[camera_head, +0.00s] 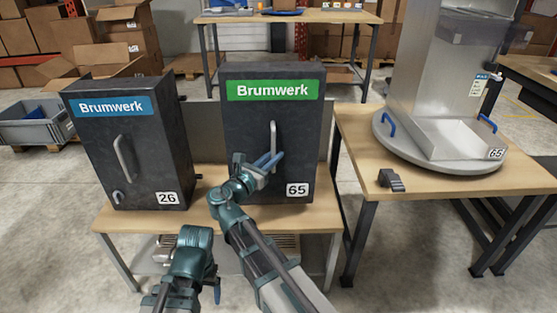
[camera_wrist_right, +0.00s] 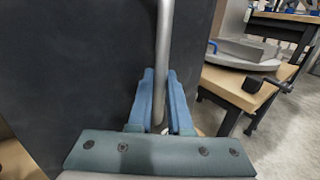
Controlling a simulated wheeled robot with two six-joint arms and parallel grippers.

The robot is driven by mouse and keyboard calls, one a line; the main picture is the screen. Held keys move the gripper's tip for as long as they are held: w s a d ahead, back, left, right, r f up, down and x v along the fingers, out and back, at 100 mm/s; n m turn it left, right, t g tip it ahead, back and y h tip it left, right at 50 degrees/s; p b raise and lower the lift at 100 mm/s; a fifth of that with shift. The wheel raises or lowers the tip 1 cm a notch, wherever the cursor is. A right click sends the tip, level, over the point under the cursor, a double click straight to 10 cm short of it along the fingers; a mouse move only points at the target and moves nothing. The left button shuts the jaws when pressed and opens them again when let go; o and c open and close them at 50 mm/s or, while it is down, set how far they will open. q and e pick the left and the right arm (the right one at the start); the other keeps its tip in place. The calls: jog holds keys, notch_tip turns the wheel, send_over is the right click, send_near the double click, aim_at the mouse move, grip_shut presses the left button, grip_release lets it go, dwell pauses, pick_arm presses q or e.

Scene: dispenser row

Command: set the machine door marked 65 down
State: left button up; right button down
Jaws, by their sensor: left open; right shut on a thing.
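The machine marked 65 (camera_head: 245,150) is a dark box with a green Brumwerk label, standing on a wooden bench. Its front door looks flush with the box, with no gap that I can make out. The door has an upright metal bar handle (camera_head: 273,136). My right gripper (camera_head: 268,162) is shut on the lower part of this handle. In the right wrist view the handle (camera_wrist_right: 164,45) runs down between the two blue fingers, with the dark door (camera_wrist_right: 75,75) behind.
The machine marked 26 (camera_head: 133,155), with a blue label, stands to the left on the same bench (camera_head: 125,219). On the right, a table (camera_head: 375,150) holds a round turntable with a metal dispenser (camera_head: 435,75) and a small dark block (camera_head: 391,180). Boxes stand behind.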

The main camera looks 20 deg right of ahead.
aim_at(273, 172)
jog(key=shift+f+b, duration=1.35)
jog(key=shift+b, duration=0.05)
jog(key=shift+f+b, duration=0.4)
jog(key=shift+r, duration=0.1)
jog(key=c, duration=0.8)
grip_release()
jog(key=shift+c, duration=0.2)
jog(key=shift+s, duration=0.1)
